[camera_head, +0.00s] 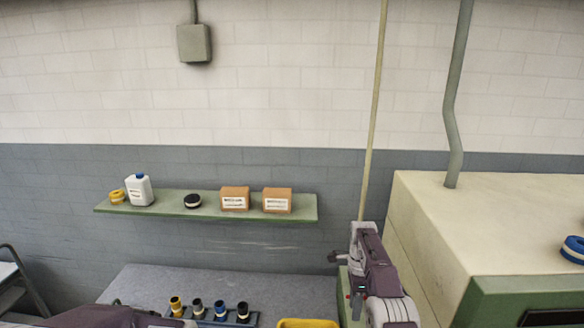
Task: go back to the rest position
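My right arm comes up from the bottom right of centre, and its gripper (340,257) is seen edge-on in front of the grey wall and beside the pale cabinet. I see nothing held in it, but its finger gap is too small to make out. A purple part of my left arm (110,317) shows at the bottom left edge. The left gripper's fingers do not show.
A green wall shelf (290,216) holds a white bottle (139,190), tape rolls and two cardboard boxes (235,199). Below, a grey table (270,285) bears a rack (238,322) of several coloured cylinders and a yellow bin (308,323). A large cabinet (490,225) stands right.

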